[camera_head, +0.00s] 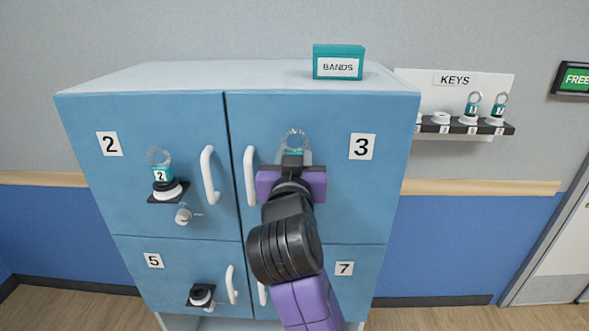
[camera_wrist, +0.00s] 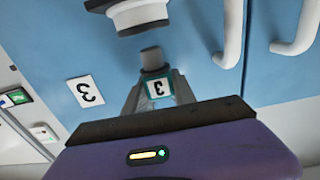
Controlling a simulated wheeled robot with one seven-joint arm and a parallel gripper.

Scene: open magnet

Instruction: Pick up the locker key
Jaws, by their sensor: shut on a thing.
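The locker key is a teal tag with a white 3 label and a wire ring. Its ring (camera_head: 293,140) rises above my gripper (camera_head: 291,172) in the head view, in front of locker door 3. In the wrist view the tag (camera_wrist: 158,88) sits between the fingers of my gripper (camera_wrist: 155,95), which are shut on it. A dark stub (camera_wrist: 151,58) projects from the tag toward a white round holder (camera_wrist: 137,15), with a small visible gap between them. My gripper hides most of the key and the holder in the head view.
Door 3's white handle (camera_head: 249,175) stands just left of my gripper. Locker 2 (camera_head: 110,190) bears its own key (camera_head: 161,172) on a holder. A BANDS box (camera_head: 338,62) stands on the lockers. A KEYS rack (camera_head: 465,127) with several holders hangs at right.

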